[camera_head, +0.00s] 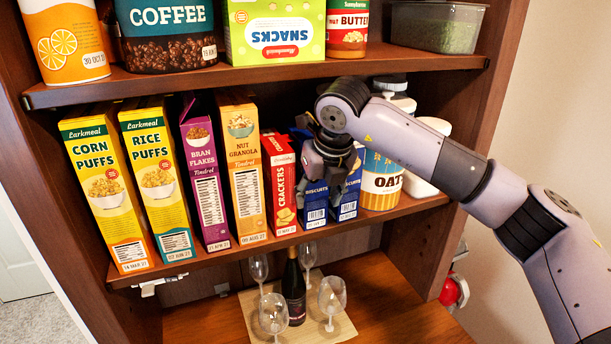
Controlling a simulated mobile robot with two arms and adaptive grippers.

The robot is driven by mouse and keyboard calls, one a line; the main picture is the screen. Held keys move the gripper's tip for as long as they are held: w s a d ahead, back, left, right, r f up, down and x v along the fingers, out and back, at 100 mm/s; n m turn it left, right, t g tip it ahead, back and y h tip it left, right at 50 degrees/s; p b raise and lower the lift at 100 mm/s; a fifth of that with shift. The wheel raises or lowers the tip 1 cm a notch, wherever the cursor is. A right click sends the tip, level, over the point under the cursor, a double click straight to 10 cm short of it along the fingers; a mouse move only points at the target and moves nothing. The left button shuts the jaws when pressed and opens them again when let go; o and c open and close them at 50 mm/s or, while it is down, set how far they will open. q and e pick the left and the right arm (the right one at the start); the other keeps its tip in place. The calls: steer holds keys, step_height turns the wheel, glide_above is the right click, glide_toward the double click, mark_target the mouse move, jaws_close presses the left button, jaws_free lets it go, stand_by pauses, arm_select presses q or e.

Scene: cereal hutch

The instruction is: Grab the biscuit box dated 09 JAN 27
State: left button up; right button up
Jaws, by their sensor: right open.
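Two blue biscuit boxes stand side by side on the middle shelf: the left one (315,209) and the right one (348,206). Each has a white label and a date strip near its bottom edge. The dates are too small to read for certain, so I cannot tell which box reads 09 JAN 27. My right gripper (331,178) is open in front of the upper part of these boxes, fingers pointing down, and hides their tops. I cannot tell whether its fingers touch or straddle a box. My left gripper is not in view.
A red crackers box (282,183) stands close on the left, with several cereal boxes beyond it. An oats container (381,182) stands close on the right. The upper shelf (270,70) hangs above. Glasses and a dark bottle (293,285) stand below.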

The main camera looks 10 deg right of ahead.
steer(key=shift+f+b, duration=0.2)
steer(key=shift+b, duration=0.15)
steer(key=shift+c, duration=0.2)
steer(key=c, duration=1.1)
steer(key=shift+c, duration=0.2)
steer(key=shift+r, duration=0.1)
